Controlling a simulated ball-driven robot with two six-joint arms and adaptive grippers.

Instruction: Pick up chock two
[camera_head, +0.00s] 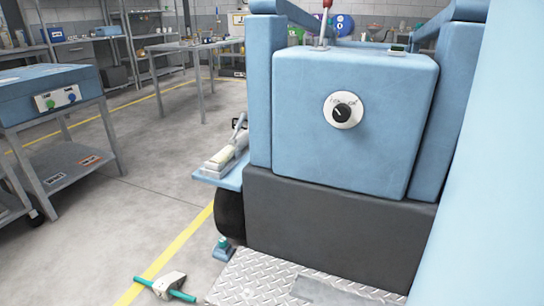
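A pale grey chock (168,284) with a teal bar through it lies on the floor at the bottom, across the yellow line. A smaller blue chock-like block (222,249) with a teal top sits on the floor just in front of the dark wheel (230,214), by the tread plate. I cannot tell from any marking which one is chock two. Neither of my grippers shows in the head view.
A blue machine (355,140) with a dial and red-topped lever fills the right. Its diamond tread plate (255,280) is at the bottom. A cart (60,100) stands at left, tables (190,46) behind. Grey floor (140,190) between them is open.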

